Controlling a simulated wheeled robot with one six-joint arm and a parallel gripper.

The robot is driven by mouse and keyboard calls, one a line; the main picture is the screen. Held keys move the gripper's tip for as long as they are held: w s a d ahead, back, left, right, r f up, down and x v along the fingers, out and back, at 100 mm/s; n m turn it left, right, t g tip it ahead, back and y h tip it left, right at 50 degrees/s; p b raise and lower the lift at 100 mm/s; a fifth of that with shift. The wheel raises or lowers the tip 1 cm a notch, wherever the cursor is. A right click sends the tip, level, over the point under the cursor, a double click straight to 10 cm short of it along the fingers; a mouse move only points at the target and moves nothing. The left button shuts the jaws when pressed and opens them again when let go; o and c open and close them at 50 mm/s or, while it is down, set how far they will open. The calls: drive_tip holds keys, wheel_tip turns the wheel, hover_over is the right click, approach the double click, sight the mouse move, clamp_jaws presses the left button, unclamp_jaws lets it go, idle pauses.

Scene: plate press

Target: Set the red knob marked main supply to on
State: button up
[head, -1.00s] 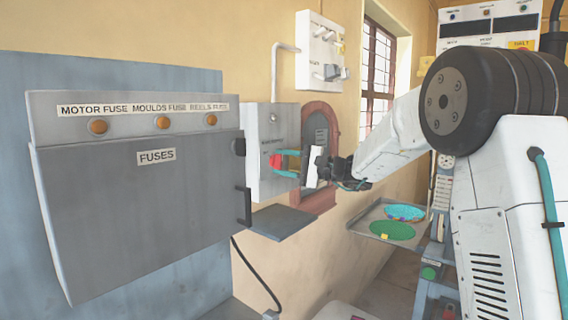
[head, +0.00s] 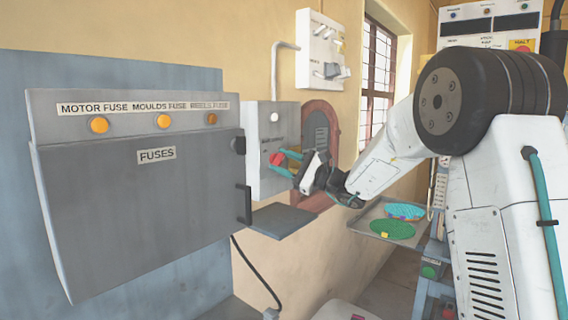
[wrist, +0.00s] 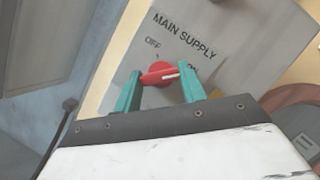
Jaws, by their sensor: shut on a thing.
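The red main supply knob (head: 275,159) is on the grey box (head: 257,180) on the wall. In the wrist view, the knob (wrist: 157,73) sits between the teal fingers of my gripper (wrist: 159,76), which is shut on it. Its white mark points right, towards the ON label (wrist: 193,67), which a finger partly covers. The OFF label (wrist: 153,43) shows above the knob. In the head view, my gripper (head: 281,161) reaches the knob from the right and is tilted. A lamp (head: 274,117) above the knob glows white.
A grey FUSES cabinet (head: 140,220) with a black handle stands at left; its motor and moulds lamps glow orange, the reels lamp is dimmer. A small grey shelf (head: 283,221) juts out below the box. A tray (head: 365,222) with coloured plates is at right.

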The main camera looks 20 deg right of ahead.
idle(0.4)
drive_tip(key=o, duration=1)
drive_tip(key=v, duration=0.7)
drive_tip(key=shift+s+d+f, duration=0.15)
drive_tip(key=shift+s+d, duration=0.1)
drive_tip(key=shift+d, duration=0.05)
